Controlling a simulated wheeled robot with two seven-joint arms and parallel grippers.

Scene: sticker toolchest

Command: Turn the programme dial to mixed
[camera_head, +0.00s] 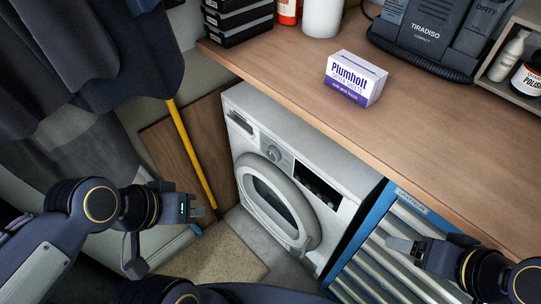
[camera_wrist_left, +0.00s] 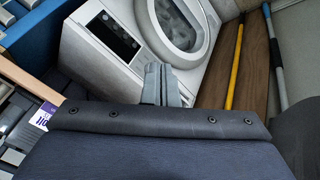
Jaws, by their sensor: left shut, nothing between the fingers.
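The programme dial (camera_head: 273,153) is a round grey knob on the front panel of the white washing machine (camera_head: 316,163), left of its dark display (camera_head: 317,186). Its marked setting is too small to read. My left gripper (camera_head: 197,211) is low and left of the machine, apart from the dial. In the left wrist view its fingers (camera_wrist_left: 161,84) are together and empty, overlapping the machine's front in the picture; I cannot make out the dial there. My right gripper (camera_head: 402,245) is in front of the blue tool chest (camera_head: 352,238), away from the dial; its finger opening is unclear.
The wooden worktop (camera_head: 300,75) overhangs the machine and carries a Plumholt box (camera_head: 355,78). The round door (camera_head: 275,201) is closed below the panel. A yellow pole (camera_head: 191,153) leans left of the machine. Dark clothes (camera_head: 60,60) hang at upper left. Floor before the door is open.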

